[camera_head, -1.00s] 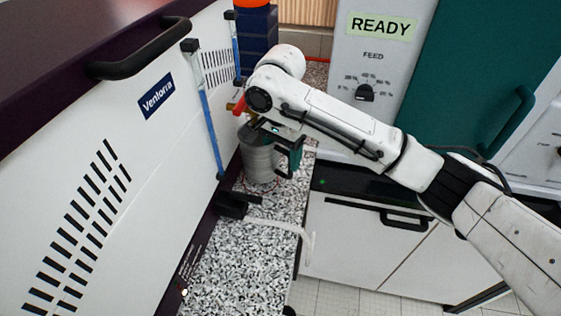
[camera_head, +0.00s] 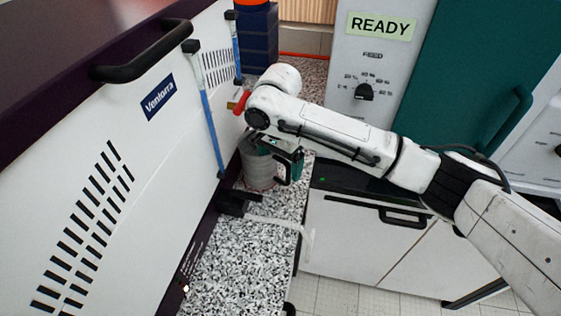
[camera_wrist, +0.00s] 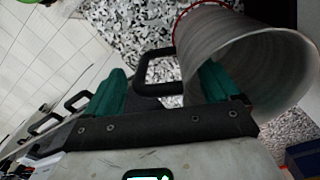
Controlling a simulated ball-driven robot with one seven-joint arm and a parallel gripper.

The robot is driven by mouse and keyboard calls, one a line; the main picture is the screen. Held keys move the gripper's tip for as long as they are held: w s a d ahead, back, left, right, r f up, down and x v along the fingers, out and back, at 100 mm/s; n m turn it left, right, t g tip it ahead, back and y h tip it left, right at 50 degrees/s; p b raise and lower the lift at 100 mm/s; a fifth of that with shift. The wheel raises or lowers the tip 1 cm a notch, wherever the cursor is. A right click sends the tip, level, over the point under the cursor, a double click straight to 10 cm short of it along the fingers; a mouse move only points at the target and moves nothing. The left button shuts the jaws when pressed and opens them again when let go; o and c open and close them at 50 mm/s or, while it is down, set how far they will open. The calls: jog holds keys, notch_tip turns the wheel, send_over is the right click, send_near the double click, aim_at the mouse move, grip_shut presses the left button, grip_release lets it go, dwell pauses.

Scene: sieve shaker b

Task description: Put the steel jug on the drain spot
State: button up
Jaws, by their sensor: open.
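The steel jug (camera_head: 258,171) stands upright on the speckled counter, close to the white Ventorra panel. In the wrist view the jug (camera_wrist: 240,55) shows its open mouth at the upper right, with its black handle (camera_wrist: 152,75) pointing left. My gripper (camera_wrist: 162,88) is open, its two green fingers on either side of the handle. In the head view my gripper (camera_head: 285,158) is partly hidden by my arm. A red ring-shaped mark (camera_wrist: 200,6) shows at the jug's base.
The speckled counter (camera_head: 236,270) is clear in front. A black tap-like fixture with a white spout (camera_head: 285,222) stands near the jug. Blue upright rods (camera_head: 208,125) line the panel (camera_head: 100,180). A red-handled valve (camera_head: 242,100) is behind the jug.

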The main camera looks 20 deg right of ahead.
notch_tip(320, 180, up, 12)
jog(key=shift+b, duration=0.35)
jog(key=shift+w+a, duration=0.1)
dwell(0.4)
